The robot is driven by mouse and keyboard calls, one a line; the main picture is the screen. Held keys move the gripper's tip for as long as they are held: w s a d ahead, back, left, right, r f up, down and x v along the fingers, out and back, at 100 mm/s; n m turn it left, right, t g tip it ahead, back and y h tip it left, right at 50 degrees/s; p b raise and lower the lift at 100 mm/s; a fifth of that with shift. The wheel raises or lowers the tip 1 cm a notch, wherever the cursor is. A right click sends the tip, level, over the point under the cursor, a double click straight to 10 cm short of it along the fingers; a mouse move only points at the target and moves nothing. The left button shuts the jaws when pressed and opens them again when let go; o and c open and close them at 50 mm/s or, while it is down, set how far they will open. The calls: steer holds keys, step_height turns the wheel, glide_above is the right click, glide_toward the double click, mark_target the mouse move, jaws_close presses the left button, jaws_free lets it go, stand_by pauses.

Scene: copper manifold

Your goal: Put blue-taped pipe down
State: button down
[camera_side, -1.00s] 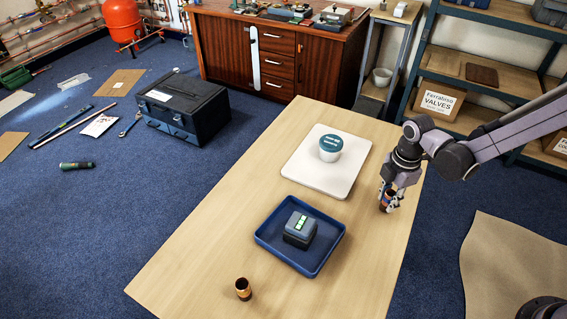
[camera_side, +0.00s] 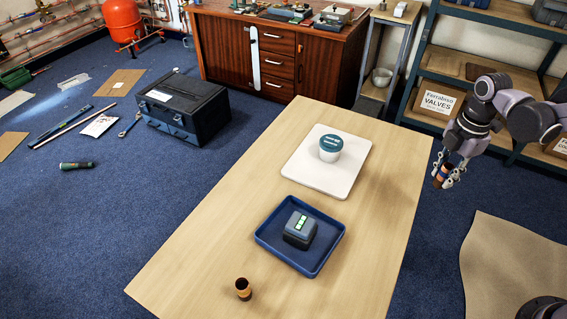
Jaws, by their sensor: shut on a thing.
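My gripper (camera_side: 449,175) is shut on a short copper pipe piece (camera_side: 441,175) and holds it up at the right. A dark, bluish band shows on this pipe between the fingers; the fingers hide part of it. In the picture the gripper and pipe lie just past the table's right edge, over the blue carpet. The pipe touches no surface that I can see. Another short copper pipe piece (camera_side: 243,289) stands upright on the wooden table (camera_side: 215,235) near its front; its tape colour is too small to tell.
The table's right strip and left side are clear. Shelving (camera_side: 485,75) stands behind my arm.

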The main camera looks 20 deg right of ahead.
steer(key=shift+d+r, duration=0.2)
steer(key=shift+d, duration=0.2)
steer(key=w+d+n, duration=0.2)
steer(key=w+d, duration=1.1)
steer(key=w, duration=0.2)
steer(key=w+a+f, duration=0.4)
steer(key=a, duration=0.1)
steer(key=w+a+f, duration=0.2)
steer(key=w+a, duration=0.1)
steer(key=shift+a+f, duration=0.1)
steer(key=shift+f, duration=2.2)
steer(key=shift+f, duration=0.15)
steer(key=c, duration=1.1)
jaws_free()
